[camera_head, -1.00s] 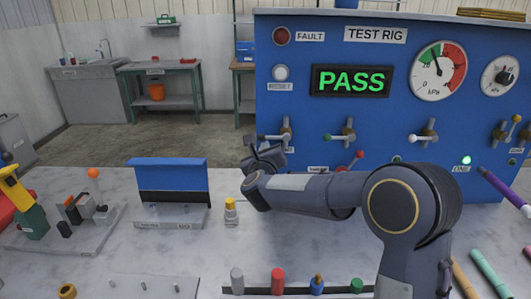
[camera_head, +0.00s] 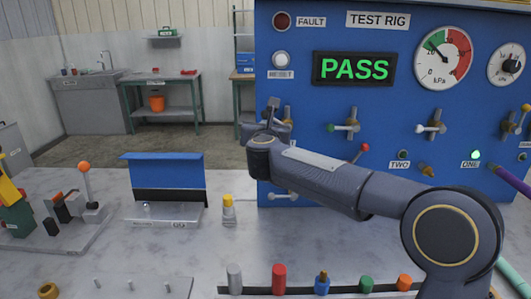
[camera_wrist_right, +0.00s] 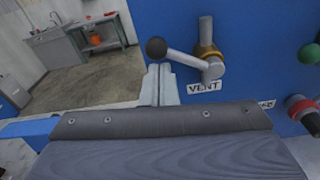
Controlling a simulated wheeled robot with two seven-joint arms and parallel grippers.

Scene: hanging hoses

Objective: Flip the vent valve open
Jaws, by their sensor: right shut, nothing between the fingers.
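The vent valve (camera_wrist_right: 208,62) is on the blue test rig panel above a VENT label. In the right wrist view its grey lever (camera_wrist_right: 185,58) points left, nearly level and tilted slightly up, ending in a black knob (camera_wrist_right: 156,47). My right gripper (camera_head: 271,108) is in front of this valve in the head view and hides most of it. In the right wrist view its shut, empty fingertips (camera_wrist_right: 160,72) are just below the knob; I cannot tell whether they touch it. My left gripper is not in view.
More valves line the panel to the right, including a green-knobbed one (camera_head: 345,127) and a white-handled one (camera_head: 430,126). The PASS display (camera_head: 354,68) is above. A yellow-capped bottle (camera_head: 229,209), a blue-topped stand (camera_head: 166,175) and a row of coloured pegs are on the bench.

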